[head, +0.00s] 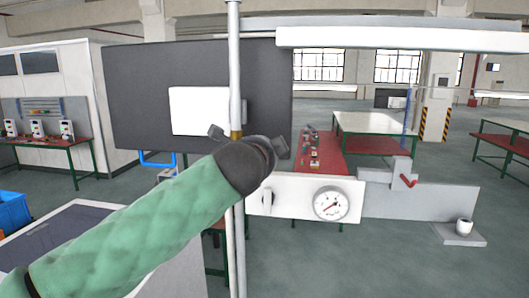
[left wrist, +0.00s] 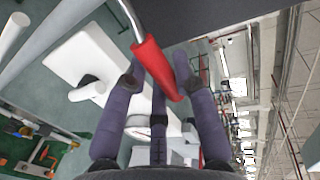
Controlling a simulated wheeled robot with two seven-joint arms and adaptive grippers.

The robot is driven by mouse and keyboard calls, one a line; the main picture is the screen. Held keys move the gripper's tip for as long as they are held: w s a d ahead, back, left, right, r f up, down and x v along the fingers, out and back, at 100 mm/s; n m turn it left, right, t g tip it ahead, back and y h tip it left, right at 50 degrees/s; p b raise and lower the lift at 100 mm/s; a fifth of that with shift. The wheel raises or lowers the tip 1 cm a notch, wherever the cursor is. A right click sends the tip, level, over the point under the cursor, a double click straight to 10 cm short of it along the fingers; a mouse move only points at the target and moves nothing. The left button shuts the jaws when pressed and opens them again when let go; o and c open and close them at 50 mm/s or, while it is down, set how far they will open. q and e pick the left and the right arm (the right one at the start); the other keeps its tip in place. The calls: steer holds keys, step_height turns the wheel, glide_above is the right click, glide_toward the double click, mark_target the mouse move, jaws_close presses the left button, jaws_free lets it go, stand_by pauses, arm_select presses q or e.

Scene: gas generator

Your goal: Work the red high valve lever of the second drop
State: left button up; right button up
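The red lever (left wrist: 157,68) is large in the left wrist view, on a metal stem that comes down from the top. The lever is hidden there behind the gripper. My right gripper is in neither view.
A dark panel (head: 140,70) with a white plate (head: 195,108) stands behind the pipe. A round gauge (head: 331,203) sits on a white plate right of the arm. A small red hook-shaped part (head: 407,181) is farther right. Work tables stand behind on open floor.

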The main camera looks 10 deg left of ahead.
arm_select(q)
steer(key=shift+o, duration=1.4)
steer(key=shift+w+f, duration=0.1)
steer(key=s+r, duration=0.2)
steer(key=s, duration=1)
steer(key=shift+a+r, duration=0.15)
steer(key=shift+r, duration=0.05)
steer(key=shift+w, duration=0.1)
